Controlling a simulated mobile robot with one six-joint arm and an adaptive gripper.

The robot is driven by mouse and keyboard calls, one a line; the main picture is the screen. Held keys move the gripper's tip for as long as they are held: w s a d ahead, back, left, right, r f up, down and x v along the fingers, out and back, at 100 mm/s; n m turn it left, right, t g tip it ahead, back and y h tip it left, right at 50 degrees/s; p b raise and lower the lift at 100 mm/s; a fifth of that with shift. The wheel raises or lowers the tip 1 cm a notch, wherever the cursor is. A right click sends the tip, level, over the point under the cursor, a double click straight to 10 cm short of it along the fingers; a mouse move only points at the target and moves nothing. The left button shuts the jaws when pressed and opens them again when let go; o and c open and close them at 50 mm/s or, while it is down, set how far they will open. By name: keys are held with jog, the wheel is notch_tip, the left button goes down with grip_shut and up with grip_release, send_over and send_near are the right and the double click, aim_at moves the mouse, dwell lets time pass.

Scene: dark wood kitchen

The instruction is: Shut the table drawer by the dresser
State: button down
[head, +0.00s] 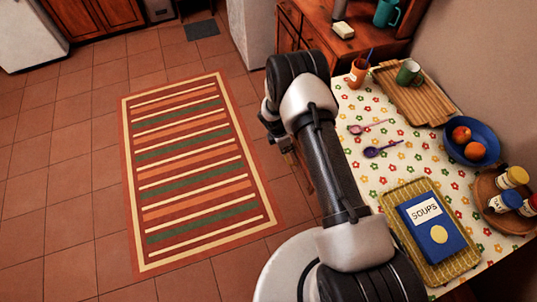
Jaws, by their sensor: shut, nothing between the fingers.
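The table (360,105) has a flowered cloth and stands along the right wall, with the wooden dresser (345,48) at its far end. A brown wooden part (301,178), apparently the table drawer, shows at the table's left side, just left of my arm. It sticks out past the cloth edge, but my arm hides most of it, so how far it is open cannot be told. My gripper (284,144) is shut and empty, pointing down beside this wooden part, and mostly hidden by my wrist. Whether it touches the drawer cannot be seen.
On the table are an orange cup (357,73), a wooden board (425,99) with a green mug, two spoons, a blue fruit bowl (484,133), a blue book (432,229) and a jar tray (486,190). A striped rug (195,170) lies on clear tiled floor at left.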

jog(key=w+d, duration=0.1)
jog(key=d, duration=0.3)
jog(key=w+d+b, duration=0.1)
jog(key=d, duration=0.3)
jog(key=w+d+b, duration=0.1)
jog(key=d, duration=0.3)
jog(key=shift+w+d, duration=0.35)
jog(key=shift+d, duration=0.05)
